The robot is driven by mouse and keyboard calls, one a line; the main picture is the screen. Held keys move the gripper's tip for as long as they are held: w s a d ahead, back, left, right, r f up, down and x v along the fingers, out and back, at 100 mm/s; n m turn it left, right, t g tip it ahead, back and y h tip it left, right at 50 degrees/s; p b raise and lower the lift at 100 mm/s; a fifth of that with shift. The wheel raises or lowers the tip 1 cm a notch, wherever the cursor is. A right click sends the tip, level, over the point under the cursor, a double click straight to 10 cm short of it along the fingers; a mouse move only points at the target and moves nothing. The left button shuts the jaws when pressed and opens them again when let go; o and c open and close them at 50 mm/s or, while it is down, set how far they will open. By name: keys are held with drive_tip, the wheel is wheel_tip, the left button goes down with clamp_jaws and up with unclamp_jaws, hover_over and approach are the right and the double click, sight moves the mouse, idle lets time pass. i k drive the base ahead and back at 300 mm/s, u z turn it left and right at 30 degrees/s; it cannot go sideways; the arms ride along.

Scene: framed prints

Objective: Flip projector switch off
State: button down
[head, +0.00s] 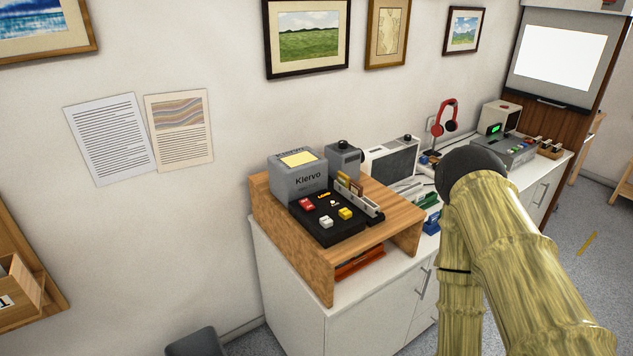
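A black switch panel (330,217) lies on a wooden riser (283,238) on the white cabinet. It carries a red switch (307,204), a white switch (327,222) and a yellow switch (345,213), and small lit marks. Which one is the projector switch, and each one's position, I cannot tell. Behind the panel stands a grey box marked "Klervo" (300,182) with a pale yellow top. A bright white screen (562,58) hangs at the far right. My arm reaches up at the lower right, right of the riser; my gripper is not visible.
Behind the riser, along the cabinet, stand a grey-white device (392,158), red headphones (446,117) and a box with a green display (498,128). Small cards (350,189) stand beside the panel. A wooden wall rack (25,275) is at left. Grey floor shows at right.

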sight(306, 203)
drive_tip(key=u, duration=1.25)
drive_tip(key=i, duration=0.35)
drive_tip(key=z, duration=1.25)
